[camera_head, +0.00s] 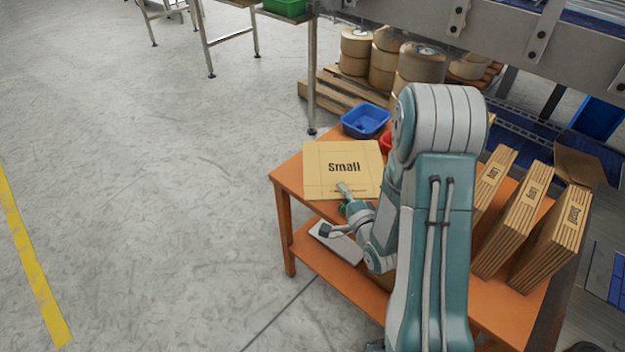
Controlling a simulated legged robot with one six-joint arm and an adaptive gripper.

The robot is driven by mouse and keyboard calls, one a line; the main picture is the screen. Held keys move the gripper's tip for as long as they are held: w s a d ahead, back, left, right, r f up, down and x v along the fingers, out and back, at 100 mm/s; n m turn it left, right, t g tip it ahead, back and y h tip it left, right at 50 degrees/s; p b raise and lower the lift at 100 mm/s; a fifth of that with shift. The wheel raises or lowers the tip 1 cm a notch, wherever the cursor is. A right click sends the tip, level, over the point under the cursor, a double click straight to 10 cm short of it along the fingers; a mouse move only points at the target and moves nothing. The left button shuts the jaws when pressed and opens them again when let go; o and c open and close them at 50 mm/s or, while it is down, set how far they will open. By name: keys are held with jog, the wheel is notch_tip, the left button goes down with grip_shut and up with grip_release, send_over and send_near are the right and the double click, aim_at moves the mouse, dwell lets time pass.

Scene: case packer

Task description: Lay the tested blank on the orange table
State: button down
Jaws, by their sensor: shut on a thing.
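A flat tan cardboard blank (322,184) printed "small" is at the left end of the orange table (288,190). My gripper (344,189) is shut on the near edge of the blank, by its lower middle. The blank looks level and covers part of the tabletop. I cannot tell whether it touches the top or hangs just above it. My arm hides the middle of the table.
A blue bin (366,121) and a partly hidden red bin (386,142) stand behind the blank. Several upright bundles of blanks (520,222) fill the table's right side. A grey flat item (338,243) lies on the lower shelf. The floor at left is clear.

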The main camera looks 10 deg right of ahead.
jog(key=w+a+f, duration=0.1)
jog(key=w+f, duration=0.2)
jog(key=w, duration=0.1)
jog(key=w+a+f, duration=0.2)
jog(key=w+f, duration=0.1)
jog(key=w, duration=0.1)
jog(key=w+a+f, duration=0.1)
jog(key=w+f, duration=0.1)
jog(key=w, duration=0.2)
jog(key=shift+a+f, duration=0.35)
jog(key=shift+f, duration=0.05)
jog(key=shift+w+f, duration=0.2)
jog(key=shift+f, duration=0.05)
jog(key=shift+w+a+f, duration=0.1)
jog(key=shift+w+f, duration=0.1)
jog(key=shift+f, duration=1.55)
jog(key=shift+f, duration=0.55)
jog(key=c, duration=0.8)
grip_release()
jog(key=shift+r, duration=0.1)
